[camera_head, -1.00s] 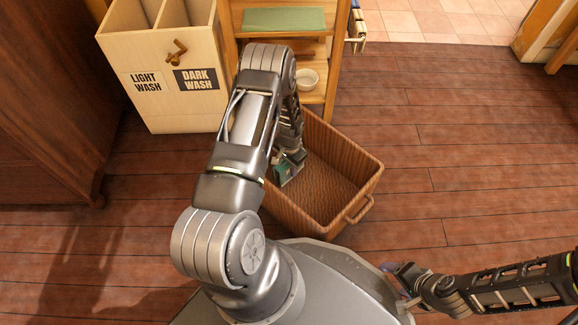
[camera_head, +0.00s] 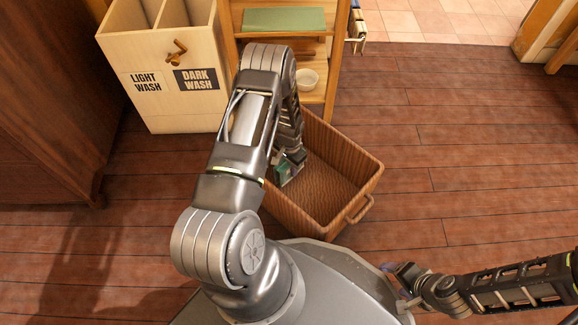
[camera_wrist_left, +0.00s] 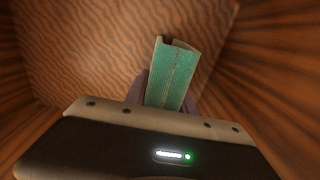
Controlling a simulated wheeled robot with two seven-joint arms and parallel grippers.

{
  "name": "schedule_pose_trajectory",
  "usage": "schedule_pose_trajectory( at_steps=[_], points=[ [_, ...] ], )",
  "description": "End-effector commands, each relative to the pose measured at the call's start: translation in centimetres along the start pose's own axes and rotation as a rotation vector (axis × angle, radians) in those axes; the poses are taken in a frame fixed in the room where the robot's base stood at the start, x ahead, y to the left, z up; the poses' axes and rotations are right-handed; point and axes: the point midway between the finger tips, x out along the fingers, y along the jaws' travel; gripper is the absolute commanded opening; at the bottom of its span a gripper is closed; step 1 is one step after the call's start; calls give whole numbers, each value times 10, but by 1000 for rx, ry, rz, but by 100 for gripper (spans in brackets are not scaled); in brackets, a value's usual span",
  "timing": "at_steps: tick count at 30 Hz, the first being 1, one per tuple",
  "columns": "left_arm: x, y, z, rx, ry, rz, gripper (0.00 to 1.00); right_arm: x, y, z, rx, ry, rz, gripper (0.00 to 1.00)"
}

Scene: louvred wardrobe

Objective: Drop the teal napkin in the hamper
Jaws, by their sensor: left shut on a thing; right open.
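The hamper (camera_head: 345,170) is a brown ribbed, open-topped basket with a handle, on the floor just ahead of my base. My left gripper (camera_head: 290,170) reaches down inside it, near its left side, partly hidden by my own arm. It is shut on the teal napkin (camera_wrist_left: 172,75), a folded strip standing up between the fingers in the left wrist view. A small teal patch of the napkin also shows in the head view (camera_head: 283,174). The hamper's ribbed inside (camera_wrist_left: 85,45) surrounds the gripper in the wrist view. My right gripper (camera_head: 391,280) is at the lower right, away from the hamper.
A pale two-slot bin (camera_head: 165,105) marked LIGHT WASH and DARK WASH stands behind left. Beside it a wooden shelf unit (camera_head: 335,60) holds a green folded cloth (camera_head: 284,20) and a white bowl (camera_head: 307,79). A dark wardrobe (camera_head: 45,110) is at far left. The floor on the right is clear.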

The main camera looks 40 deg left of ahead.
Motion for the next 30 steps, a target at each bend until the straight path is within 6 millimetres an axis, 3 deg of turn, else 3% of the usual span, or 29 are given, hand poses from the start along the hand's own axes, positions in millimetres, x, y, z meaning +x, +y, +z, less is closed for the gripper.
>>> schedule_pose_trajectory(
  at_steps=[11, 30],
  points=[
    [-2, 0, 0, 0, 0, 0, 0, -2, -1, 0, 0, 0, 0, 70],
    [-49, 0, 0, 0, 1, 0, 0, -36, -11, 2, -2, -16, 0, 70]
  ],
)
